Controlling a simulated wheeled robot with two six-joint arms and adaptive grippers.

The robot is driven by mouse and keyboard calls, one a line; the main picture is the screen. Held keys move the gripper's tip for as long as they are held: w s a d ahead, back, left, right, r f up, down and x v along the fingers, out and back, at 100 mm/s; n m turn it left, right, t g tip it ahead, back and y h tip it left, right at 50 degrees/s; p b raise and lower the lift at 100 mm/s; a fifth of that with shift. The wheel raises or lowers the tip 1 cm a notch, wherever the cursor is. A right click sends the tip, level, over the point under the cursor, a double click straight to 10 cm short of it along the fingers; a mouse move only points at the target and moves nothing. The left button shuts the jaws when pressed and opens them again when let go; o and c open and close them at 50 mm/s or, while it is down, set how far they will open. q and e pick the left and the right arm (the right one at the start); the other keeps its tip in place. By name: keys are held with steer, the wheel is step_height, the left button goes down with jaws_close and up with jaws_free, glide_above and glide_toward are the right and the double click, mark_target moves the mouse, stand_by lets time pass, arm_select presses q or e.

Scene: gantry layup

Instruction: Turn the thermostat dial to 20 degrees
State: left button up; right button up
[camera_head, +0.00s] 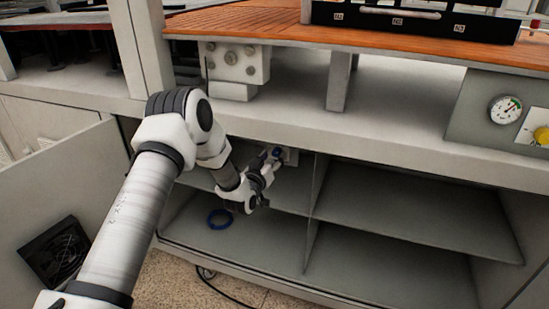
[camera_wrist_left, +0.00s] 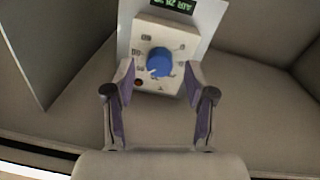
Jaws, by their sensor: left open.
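The thermostat dial is a blue round knob (camera_wrist_left: 159,62) on a white control box (camera_wrist_left: 143,40) with small printed marks around it. In the left wrist view a dark display with green characters (camera_wrist_left: 174,6) shows at the top edge; its reading is not clear. In the head view the blue dial (camera_head: 277,153) sits at the back of the open cabinet, above the shelf. My left gripper (camera_head: 270,172) is inside the cabinet close in front of the dial. In the left wrist view its open fingers (camera_wrist_left: 158,78) stand on either side of the dial, with gaps showing. My right gripper is not seen.
A blue ring (camera_head: 220,219) lies on the lower cabinet floor. A shelf (camera_head: 410,210) and a vertical divider (camera_head: 312,190) are right of my left gripper. A pressure gauge (camera_head: 505,109) is on the panel at right. An open door (camera_head: 70,180) stands at left.

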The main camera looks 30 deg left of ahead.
arm_select(q)
steer(key=shift+w+a, duration=0.15)
steer(key=shift+w, duration=0.45)
jaws_close()
steer(key=n+b, duration=0.3)
steer(key=n, duration=0.1)
steer(key=shift+f, duration=0.15)
steer(key=n+b, duration=0.4)
steer(key=n, duration=0.1)
steer(key=shift+f+n, duration=0.1)
steer(key=shift+n, duration=0.3)
steer(key=n+b, duration=0.3)
steer(key=n, duration=0.1)
steer(key=shift+n+y, duration=0.3)
steer(key=shift+n, duration=0.1)
steer(key=shift+n+y+b, duration=0.3)
steer(key=shift+n+b, duration=0.95)
steer(key=shift+n, duration=0.65)
steer(key=shift+r, duration=0.2)
